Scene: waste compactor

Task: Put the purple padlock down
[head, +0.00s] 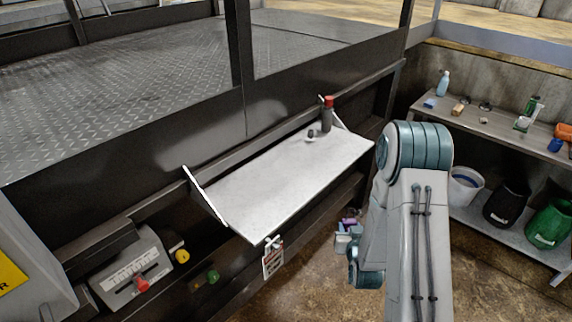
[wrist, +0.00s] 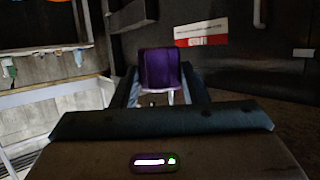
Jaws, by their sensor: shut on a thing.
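The purple padlock (wrist: 160,68) is held between the fingers of my gripper (wrist: 163,92) in the wrist view. Its body is dark purple, and part of a pale metal shackle shows below it. In the head view, my gripper (head: 347,238) is beyond the edge of the fold-down shelf, to its lower right, with the purple padlock (head: 349,222) at its tip. The arm hides part of the gripper there. The padlock appears to be in the air, touching no surface that I can see.
The light fold-down shelf (head: 270,195) is mostly bare. A dark bottle with a red cap (head: 327,116) and a small dark object (head: 310,134) stand at its far end. A tag (head: 272,260) hangs at its front edge. A workbench (head: 490,122) with several items is at right.

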